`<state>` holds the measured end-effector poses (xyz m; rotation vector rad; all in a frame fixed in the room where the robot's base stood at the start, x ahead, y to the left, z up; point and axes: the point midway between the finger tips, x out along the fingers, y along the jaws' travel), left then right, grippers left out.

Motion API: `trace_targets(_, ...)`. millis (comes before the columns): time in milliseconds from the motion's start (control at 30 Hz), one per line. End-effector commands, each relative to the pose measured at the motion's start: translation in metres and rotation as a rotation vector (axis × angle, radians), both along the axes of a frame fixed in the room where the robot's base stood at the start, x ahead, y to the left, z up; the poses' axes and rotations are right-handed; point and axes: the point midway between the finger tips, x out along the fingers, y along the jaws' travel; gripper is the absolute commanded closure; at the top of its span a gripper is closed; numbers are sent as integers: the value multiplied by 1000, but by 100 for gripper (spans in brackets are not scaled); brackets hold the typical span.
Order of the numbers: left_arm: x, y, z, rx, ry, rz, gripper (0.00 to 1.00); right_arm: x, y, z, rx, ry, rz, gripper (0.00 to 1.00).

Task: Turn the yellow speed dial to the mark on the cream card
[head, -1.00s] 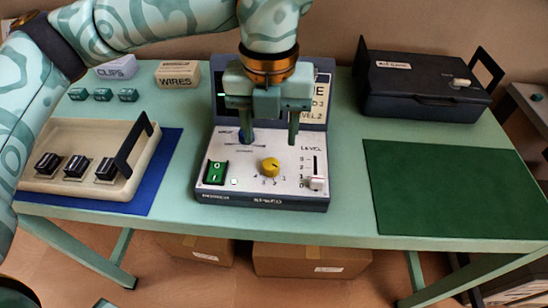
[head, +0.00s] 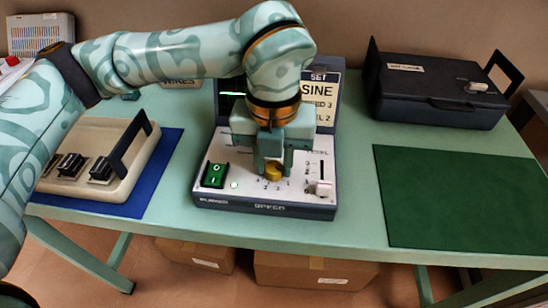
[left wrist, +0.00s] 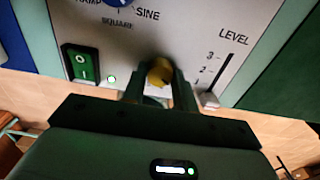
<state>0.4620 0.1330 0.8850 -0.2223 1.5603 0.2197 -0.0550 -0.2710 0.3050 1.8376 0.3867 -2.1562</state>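The yellow speed dial (head: 274,171) sits on the sloped face of the function generator (head: 215,199). My left gripper (head: 274,165) is over it, with one finger on each side; the fingers appear closed against it. The dial also shows between the fingers in the left wrist view (left wrist: 160,75). Its pointer cannot be read, and some of its marks are hidden. The cream card (head: 322,92) stands behind, partly covered by my arm; "SET", "SINE", a line ending in "D 3" and one ending in "L 2" are legible. My right gripper is not in view.
A green rocker switch (head: 214,175) and lit green lamp (head: 234,184) are left of the dial; the level slider (head: 320,188) is close on the right. A blue knob (left wrist: 120,3) is above. A black case (head: 435,90) and clear green mat (head: 460,200) lie right.

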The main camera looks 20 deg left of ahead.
Motion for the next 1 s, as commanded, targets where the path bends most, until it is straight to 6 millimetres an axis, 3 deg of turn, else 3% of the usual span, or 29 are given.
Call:
trace_targets(367, -1, 0, 3, 2, -1, -87, 94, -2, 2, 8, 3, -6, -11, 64)
trace_targets(700, -1, 0, 5, 4, -4, -363, 94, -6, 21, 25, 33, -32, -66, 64)
trace_targets(1000, 0, 0, 5, 4, -4, -650, 94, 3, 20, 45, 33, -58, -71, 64)
